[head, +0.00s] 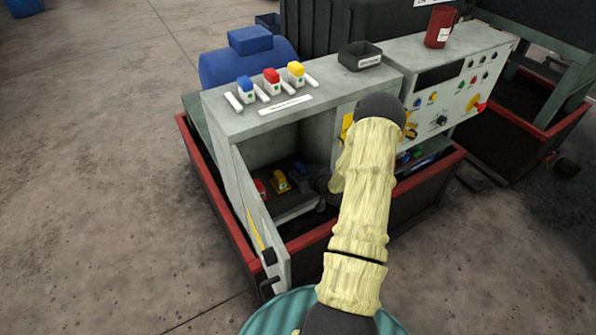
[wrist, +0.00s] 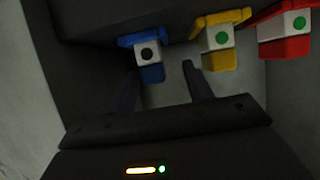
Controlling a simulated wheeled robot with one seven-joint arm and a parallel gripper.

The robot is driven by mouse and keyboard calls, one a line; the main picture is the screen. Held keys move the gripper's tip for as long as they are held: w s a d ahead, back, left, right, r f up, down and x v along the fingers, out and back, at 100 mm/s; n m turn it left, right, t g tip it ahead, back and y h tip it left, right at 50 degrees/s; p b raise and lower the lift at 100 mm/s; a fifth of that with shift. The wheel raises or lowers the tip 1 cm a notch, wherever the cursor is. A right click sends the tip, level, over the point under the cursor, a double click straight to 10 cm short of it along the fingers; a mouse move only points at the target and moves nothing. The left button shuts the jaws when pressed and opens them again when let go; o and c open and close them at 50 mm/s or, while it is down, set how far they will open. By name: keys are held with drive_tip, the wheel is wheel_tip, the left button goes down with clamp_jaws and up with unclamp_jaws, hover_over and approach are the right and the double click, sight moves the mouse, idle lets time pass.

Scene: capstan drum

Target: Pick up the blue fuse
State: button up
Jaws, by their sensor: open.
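Inside the open cabinet, a blue fuse (head: 299,168) sits in a row with a yellow and a red one. In the wrist view the blue fuse (wrist: 151,57) has a white block face with a black dot. My gripper (wrist: 161,70) is open and empty. Its two dark fingers point toward the blue fuse, which shows between the fingertips, nearer the left one. I cannot tell how much depth separates them. In the head view my arm covers part of the cabinet opening, and only a dark part of the gripper (head: 323,181) shows beside it.
The yellow fuse (wrist: 218,40) and red fuse (wrist: 287,33) have green dots; the yellow is close to my right finger. Cabinet walls (wrist: 292,110) enclose the space. The cabinet door (head: 262,225) stands open. Another blue (head: 246,87), red (head: 271,79) and yellow block (head: 296,72) stand on top.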

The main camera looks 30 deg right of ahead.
sight(296, 165)
drive_tip(key=shift+w+a, duration=0.1)
drive_tip(key=shift+a, duration=0.05)
drive_tip(key=shift+s+d, duration=0.25)
drive_tip(key=shift+d, duration=0.05)
drive_tip(key=shift+w+d, duration=0.15)
drive_tip(key=shift+d, duration=0.05)
drive_tip(key=x, duration=0.2)
drive_tip(key=p+x, duration=0.1)
drive_tip(key=x, duration=0.1)
drive_tip(key=shift+w+d+r, duration=0.1)
drive_tip(key=shift+w+r, duration=0.15)
drive_tip(key=shift+r, duration=0.05)
drive_tip(key=shift+w+f, duration=0.15)
drive_tip(key=shift+w, duration=0.15)
drive_tip(key=shift+w, duration=0.25)
